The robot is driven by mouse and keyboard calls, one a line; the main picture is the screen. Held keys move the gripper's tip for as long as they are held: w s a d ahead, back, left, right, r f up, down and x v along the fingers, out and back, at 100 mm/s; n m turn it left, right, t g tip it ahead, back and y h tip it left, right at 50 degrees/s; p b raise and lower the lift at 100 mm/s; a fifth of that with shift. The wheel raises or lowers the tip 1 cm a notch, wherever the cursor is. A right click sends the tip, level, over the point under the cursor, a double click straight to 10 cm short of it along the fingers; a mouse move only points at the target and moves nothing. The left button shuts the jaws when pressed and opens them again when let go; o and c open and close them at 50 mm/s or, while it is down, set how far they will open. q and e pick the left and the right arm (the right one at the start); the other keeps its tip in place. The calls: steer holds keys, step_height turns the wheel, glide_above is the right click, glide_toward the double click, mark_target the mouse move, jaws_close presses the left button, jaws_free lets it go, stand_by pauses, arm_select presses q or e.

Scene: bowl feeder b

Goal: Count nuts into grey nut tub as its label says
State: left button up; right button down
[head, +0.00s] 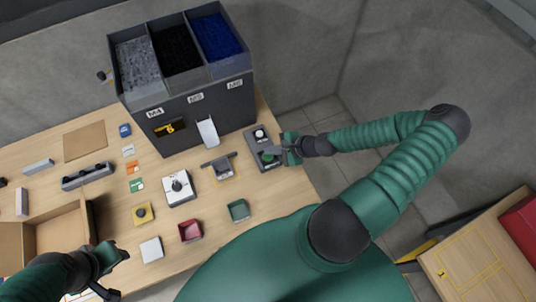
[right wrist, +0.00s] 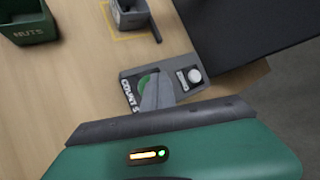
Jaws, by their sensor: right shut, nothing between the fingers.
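A grey tub (head: 224,174) stands on a yellow-outlined spot below the feeder's chute; it is cut off at the top of the right wrist view (right wrist: 128,18). Its label is too small to read. The dark feeder (head: 196,105) holds grey, black and blue pieces in three bins marked M4, M5 and M6. A grey panel (right wrist: 132,78) has a green button (right wrist: 147,82) and a white knob (right wrist: 194,76). My right gripper (right wrist: 157,88) is shut and empty, its tips over the green button; contact is unclear. My left gripper (head: 108,272) is at lower left, its jaws unclear.
A green tub (right wrist: 22,22) reads NUTS. A red tub (head: 190,231), a white box with a dial (head: 178,188) and a yellow block (head: 143,213) stand nearby. An open cardboard box (head: 58,232) is at left. Coloured cards (head: 134,168) lie on the wooden table.

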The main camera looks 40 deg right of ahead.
steer(key=shift+f, duration=0.15)
steer(key=shift+f, duration=0.2)
steer(key=shift+s+f+b, duration=0.1)
steer(key=shift+f+b, duration=0.3)
steer(key=shift+f, duration=0.05)
stand_by(0.9)
steer(key=shift+r+p, duration=0.85)
steer(key=shift+r, duration=0.1)
step_height(320, 180, up, 5)
steer(key=p, duration=0.5)
